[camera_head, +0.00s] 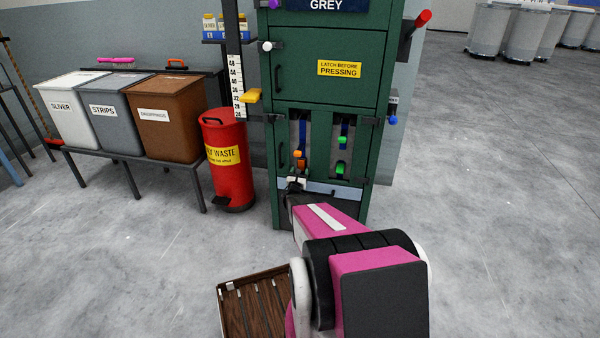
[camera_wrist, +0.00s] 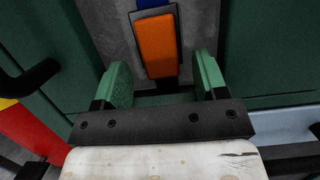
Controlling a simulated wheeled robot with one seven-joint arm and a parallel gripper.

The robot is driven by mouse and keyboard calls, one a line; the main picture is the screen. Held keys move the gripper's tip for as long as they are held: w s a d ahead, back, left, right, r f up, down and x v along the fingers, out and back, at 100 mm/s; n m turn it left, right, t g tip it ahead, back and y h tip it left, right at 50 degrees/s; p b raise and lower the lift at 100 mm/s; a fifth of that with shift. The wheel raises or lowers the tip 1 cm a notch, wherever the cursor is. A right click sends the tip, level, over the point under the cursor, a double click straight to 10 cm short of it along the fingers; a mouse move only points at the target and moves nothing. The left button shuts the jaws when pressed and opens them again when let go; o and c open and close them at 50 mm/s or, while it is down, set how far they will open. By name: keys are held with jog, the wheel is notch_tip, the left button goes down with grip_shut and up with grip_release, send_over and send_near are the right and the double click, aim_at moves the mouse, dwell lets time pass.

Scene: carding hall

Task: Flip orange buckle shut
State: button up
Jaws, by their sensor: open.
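The orange buckle (camera_head: 298,155) is on a strap in the left slot of the green press cabinet, in the head view. In the head view my gripper (camera_head: 297,183) is just below the buckle, partly hidden by my arm.
A green buckle (camera_head: 341,168) hangs in the right slot of the green cabinet (camera_head: 330,95). A red waste bin (camera_head: 226,170) stands close on the left. Bins on a rack (camera_head: 122,165) are farther left. A wooden slatted crate (camera_head: 250,300) is on the floor. Open floor lies right.

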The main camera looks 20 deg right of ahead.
jog(key=v, duration=1)
jog(key=shift+s, duration=0.2)
jog(key=shift+a, duration=0.1)
jog(key=s+d+r+m+g+h, duration=0.1)
jog(key=s+r+m+g, duration=0.3)
jog(key=s+m+g, duration=0.45)
jog(key=s+d+r+m+g+h, duration=0.1)
jog(key=s+r+m+g, duration=0.4)
jog(key=m, duration=0.6)
jog(key=s+a+r+m+g+y, duration=0.2)
jog(key=s+a+m+y, duration=0.3)
jog(key=a, duration=0.5)
jog(key=s+a+r+m+g+y, duration=0.2)
jog(key=s+a+m+y, duration=0.2)
jog(key=s+a+y, duration=0.3)
jog(key=a+y, duration=0.1)
jog(key=a, duration=0.2)
jog(key=shift+s+a+r+m+y, duration=0.2)
jog(key=shift+s+r+m+y, duration=0.1)
jog(key=shift+m+y, duration=0.1)
